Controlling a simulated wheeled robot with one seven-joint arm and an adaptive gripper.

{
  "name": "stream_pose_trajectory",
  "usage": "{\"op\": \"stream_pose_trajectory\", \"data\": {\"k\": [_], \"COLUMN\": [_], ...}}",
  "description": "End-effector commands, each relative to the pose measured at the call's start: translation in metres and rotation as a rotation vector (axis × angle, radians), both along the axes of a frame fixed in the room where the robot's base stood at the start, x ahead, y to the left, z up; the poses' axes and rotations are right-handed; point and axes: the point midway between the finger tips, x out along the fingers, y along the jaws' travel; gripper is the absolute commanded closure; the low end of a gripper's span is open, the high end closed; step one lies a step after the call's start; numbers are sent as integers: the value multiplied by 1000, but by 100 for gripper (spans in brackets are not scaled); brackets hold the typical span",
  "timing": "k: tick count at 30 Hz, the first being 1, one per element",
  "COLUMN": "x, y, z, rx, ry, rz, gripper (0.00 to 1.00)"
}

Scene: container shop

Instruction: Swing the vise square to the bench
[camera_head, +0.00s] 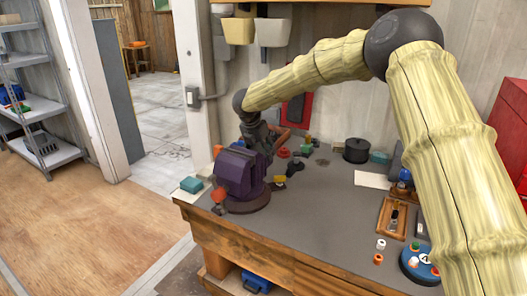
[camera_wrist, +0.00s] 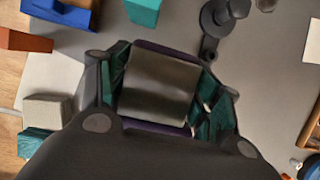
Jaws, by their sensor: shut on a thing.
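The purple vise (camera_head: 236,172) stands on a round base near the left front corner of the bench (camera_head: 322,190). It sits turned at an angle to the bench's edges. An orange-red part (camera_head: 219,196) shows at its front, low down. My gripper (camera_head: 262,140) reaches down at the back of the vise. In the wrist view my gripper (camera_wrist: 160,88) has its green-padded fingers on either side of a grey metal block of the vise (camera_wrist: 158,87), with purple edges above and below. The fingers are shut on it. Much of the vise is hidden under my gripper in that view.
Small blocks and fittings lie around the vise, including a teal block (camera_head: 191,185) at the left corner. A black round can (camera_head: 356,150), a wooden tray (camera_head: 392,219) and a blue round thing (camera_head: 419,263) stand to the right. The bench's front middle is clear.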

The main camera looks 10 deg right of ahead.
Motion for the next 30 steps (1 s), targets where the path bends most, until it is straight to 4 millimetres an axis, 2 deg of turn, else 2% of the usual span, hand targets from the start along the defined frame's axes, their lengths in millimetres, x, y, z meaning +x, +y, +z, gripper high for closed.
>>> {"op": "stream_pose_trajectory", "data": {"k": [2,3,6,20,23,30], "x": [-1,-1,-1,-2,-5,-17], "y": [0,0,0,0,2,13], "z": [0,0,0,6,16,56], "rx": [0,0,0,1,1,2], "ry": [2,2,1,-1,0,-2], "rz": [1,1,0,-1,-2,-1], "gripper": [79,32,14,14,14,14]}}
